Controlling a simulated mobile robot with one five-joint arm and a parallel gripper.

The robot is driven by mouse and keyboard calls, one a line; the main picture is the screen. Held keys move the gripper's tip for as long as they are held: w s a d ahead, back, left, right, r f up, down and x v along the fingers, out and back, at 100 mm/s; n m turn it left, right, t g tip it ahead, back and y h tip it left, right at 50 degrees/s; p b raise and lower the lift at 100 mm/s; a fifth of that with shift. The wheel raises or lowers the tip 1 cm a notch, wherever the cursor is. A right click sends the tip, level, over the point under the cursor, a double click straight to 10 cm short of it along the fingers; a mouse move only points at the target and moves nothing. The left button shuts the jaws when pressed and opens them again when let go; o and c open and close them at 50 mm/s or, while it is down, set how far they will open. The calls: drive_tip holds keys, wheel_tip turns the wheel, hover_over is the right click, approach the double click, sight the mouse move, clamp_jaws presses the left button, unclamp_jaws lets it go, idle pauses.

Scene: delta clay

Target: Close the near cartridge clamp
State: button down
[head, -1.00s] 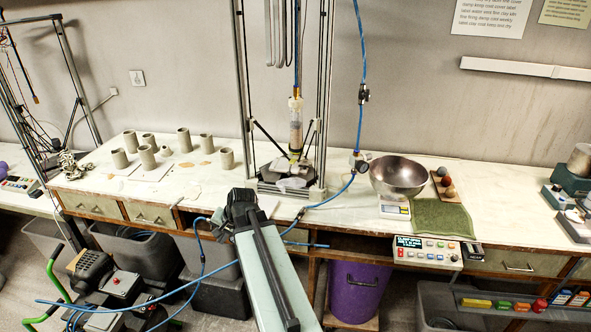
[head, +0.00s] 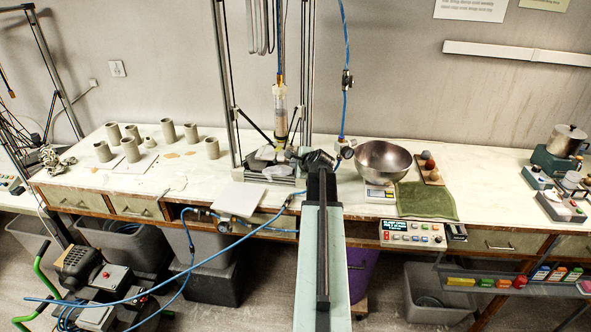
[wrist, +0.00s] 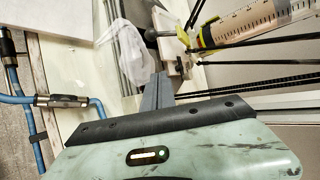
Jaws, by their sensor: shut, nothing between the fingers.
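The clay cartridge (head: 281,105), a clear tube, stands upright in the printer frame in the head view. In the wrist view the cartridge (wrist: 255,20) lies across the top right, with a yellow-green piece (wrist: 207,36) around its lower end. I cannot tell whether that piece is the near clamp, or whether a clamp is open. My gripper (wrist: 158,82) is shut and empty in the wrist view, apart from the cartridge and pointing at the printer's base. In the head view my gripper (head: 289,154) is small and dark in front of the frame's lower part.
Thin black rods (wrist: 265,62) cross beside the cartridge. Crumpled clear plastic (wrist: 120,48) lies by the printer's base. A metal bowl (head: 383,161) stands right of the frame and clay cups (head: 168,132) left. A blue hose (head: 345,105) hangs close right.

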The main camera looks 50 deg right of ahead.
drive_tip(key=b+x, duration=0.1)
drive_tip(key=x, duration=0.3)
drive_tip(key=shift+w+d+f+b, duration=0.1)
drive_tip(key=shift+f+b, duration=0.2)
drive_tip(key=shift+b, duration=0.1)
drive_tip(key=a+r+p, duration=0.2)
drive_tip(key=shift+w+a+r, duration=0.1)
drive_tip(key=shift+w+a, duration=0.15)
drive_tip(key=shift+a, duration=0.15)
drive_tip(key=shift+w+a+r, duration=0.15)
drive_tip(key=shift+w+a, duration=0.05)
drive_tip(key=shift+a, duration=0.25)
